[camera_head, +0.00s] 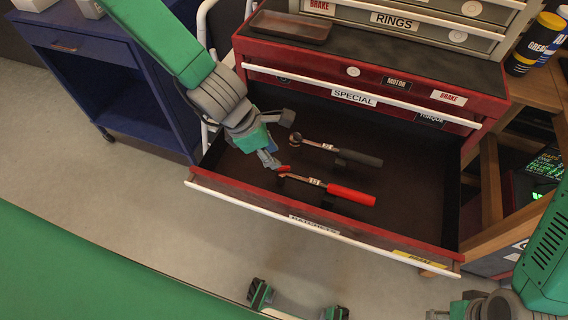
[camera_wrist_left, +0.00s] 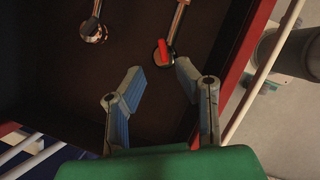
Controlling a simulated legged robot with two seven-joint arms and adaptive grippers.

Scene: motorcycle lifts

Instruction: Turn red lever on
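The red lever (camera_head: 284,168) is a small tab on the round head of the red-handled ratchet (camera_head: 352,195), which lies in the open drawer. In the left wrist view, the red lever (camera_wrist_left: 163,48) stands out on the ratchet head (camera_wrist_left: 165,60), just beyond and between my fingertips. My left gripper (camera_head: 277,140) is open and empty over the drawer, close to that head; its fingers (camera_wrist_left: 158,72) are spread apart in the wrist view.
A black-handled ratchet (camera_head: 358,158) lies behind the red-handled one. The open drawer (camera_head: 415,200) has a raised front edge with a white strip (camera_head: 265,216). The red tool chest (camera_head: 455,103) rises behind it. A blue cart (camera_head: 75,50) stands left; a wooden shelf (camera_head: 488,190) stands right.

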